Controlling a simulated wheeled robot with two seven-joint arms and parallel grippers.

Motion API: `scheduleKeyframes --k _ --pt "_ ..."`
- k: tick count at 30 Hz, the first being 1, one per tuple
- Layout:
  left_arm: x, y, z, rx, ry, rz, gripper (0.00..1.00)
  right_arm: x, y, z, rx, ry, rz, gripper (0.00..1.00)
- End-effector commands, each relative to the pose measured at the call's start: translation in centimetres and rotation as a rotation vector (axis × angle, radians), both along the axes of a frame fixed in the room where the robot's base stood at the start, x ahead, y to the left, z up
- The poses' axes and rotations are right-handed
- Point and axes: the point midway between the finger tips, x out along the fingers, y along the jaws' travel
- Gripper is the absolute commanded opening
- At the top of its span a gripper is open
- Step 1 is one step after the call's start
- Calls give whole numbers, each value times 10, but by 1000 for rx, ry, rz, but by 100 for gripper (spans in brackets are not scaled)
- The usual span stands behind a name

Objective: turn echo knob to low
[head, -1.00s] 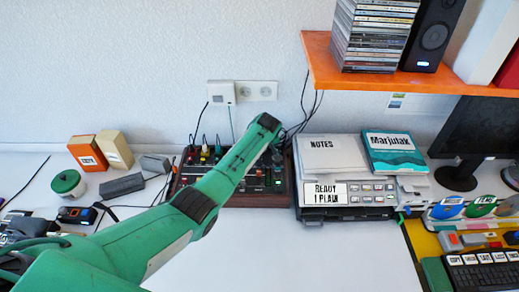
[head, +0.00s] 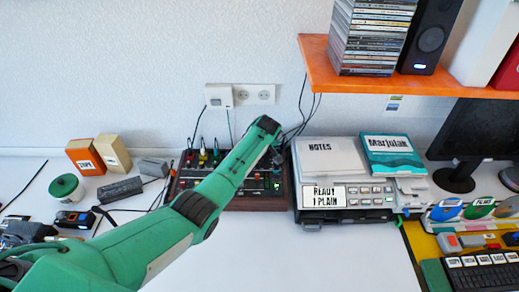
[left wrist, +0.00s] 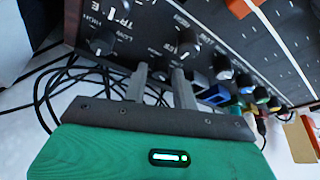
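A dark mixer (head: 238,198) with a wooden side stands on the desk against the wall. My left arm reaches across it in the head view and hides much of its panel. In the left wrist view, the mixer panel (left wrist: 265,45) carries several black knobs. One knob (left wrist: 103,42) has LOW and HIGH marks near it; another knob (left wrist: 188,42) is just beyond the fingertips. I cannot read an echo label. My left gripper (left wrist: 160,74) has its two fingers apart, close to the panel's edge. I cannot tell whether they touch a knob. My right gripper is not in view.
Cables (left wrist: 60,85) run beside the mixer. A printer (head: 345,195) stands close on its right, and small boxes (head: 98,155) are on its left. An orange shelf (head: 400,82) hangs at upper right. The white desk in front is clear.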

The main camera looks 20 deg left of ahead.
Motion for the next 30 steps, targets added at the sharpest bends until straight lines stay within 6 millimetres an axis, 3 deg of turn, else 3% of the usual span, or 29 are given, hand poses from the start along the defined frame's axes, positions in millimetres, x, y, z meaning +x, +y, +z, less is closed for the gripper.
scheduleKeyframes --k 8,24,30 --pt "-8 -7 27 -2 -4 -2 28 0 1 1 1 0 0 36" --pt "-36 -31 114 -1 -2 0 28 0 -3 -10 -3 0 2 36" --pt "-40 -33 125 0 0 0 28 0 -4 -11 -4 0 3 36"
